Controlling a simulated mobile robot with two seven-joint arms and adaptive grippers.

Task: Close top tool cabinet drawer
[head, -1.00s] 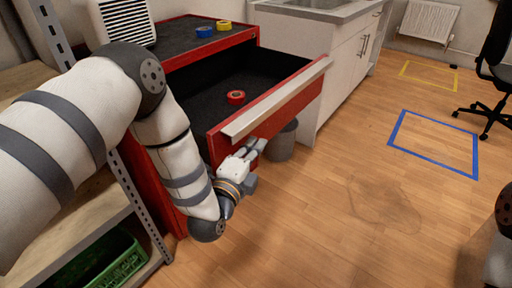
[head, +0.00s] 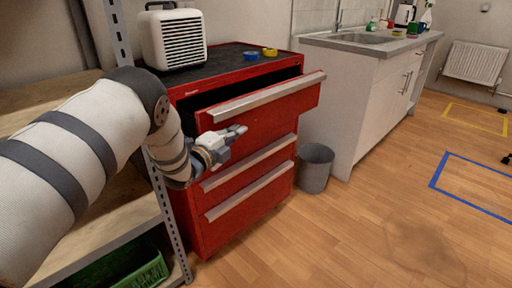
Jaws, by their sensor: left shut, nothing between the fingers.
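The red tool cabinet (head: 243,216) stands left of the middle in the head view. Its top drawer (head: 268,113) is partly open and sticks out, with a pale handle strip along its front's upper edge. A dark gap shows behind that front; the inside is mostly hidden. The lower drawers look shut. My left gripper (head: 240,130) is shut and empty, with its fingertips in front of the top drawer's front, below the handle strip. I cannot tell whether they touch it. My right gripper is not in view.
A white heater-like box (head: 173,40), blue tape (head: 251,56) and yellow tape (head: 270,52) sit on the cabinet top. A grey bin (head: 315,168) stands beside the cabinet, near the sink unit (head: 378,100). A metal shelf (head: 100,213) is at left.

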